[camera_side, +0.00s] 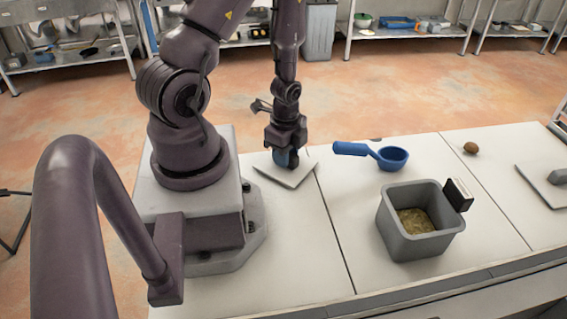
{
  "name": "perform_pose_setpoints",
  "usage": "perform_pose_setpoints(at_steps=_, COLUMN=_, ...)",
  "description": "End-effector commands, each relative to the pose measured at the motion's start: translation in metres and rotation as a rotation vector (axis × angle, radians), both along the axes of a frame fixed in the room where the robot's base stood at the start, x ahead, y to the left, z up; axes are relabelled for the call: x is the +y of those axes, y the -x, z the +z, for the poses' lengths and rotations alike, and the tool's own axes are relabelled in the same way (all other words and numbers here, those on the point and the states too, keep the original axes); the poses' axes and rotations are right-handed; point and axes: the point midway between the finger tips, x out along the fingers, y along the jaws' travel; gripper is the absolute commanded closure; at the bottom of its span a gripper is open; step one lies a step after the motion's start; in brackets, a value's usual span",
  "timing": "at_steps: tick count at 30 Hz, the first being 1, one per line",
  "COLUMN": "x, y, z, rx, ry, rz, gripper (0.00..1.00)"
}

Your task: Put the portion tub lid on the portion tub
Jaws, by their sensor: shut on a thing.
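The portion tub (393,226) is a grey, open, square container on the right half of the counter, with yellowish-green food inside. A black tag with a white face stands at its right rim. My gripper (286,163) points down near my base, left of the tub and apart from it. It is shut on the portion tub lid (296,180), a flat light-grey square plate. The grip point is mostly hidden by the fingers. The lid looks slightly tilted, and I cannot tell whether it touches the counter.
A blue ladle-like scoop (392,158) lies behind the tub, its handle pointing left. A small brown round item (470,148) sits farther right. A grey flat plate (536,187) with a grey block lies at the right edge. The counter between lid and tub is clear.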

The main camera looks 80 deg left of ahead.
Motion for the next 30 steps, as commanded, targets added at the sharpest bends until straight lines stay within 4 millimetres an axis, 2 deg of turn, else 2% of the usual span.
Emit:
perform_pose_setpoints(at_steps=16, x=0.000, y=0.000, z=0.005, rx=-0.001, ry=0.001, rz=0.000, gripper=1.00)
perform_pose_setpoints(at_steps=30, x=0.000, y=-0.001, z=0.028, rx=-0.002, ry=-0.001, rz=0.001, gripper=1.00)
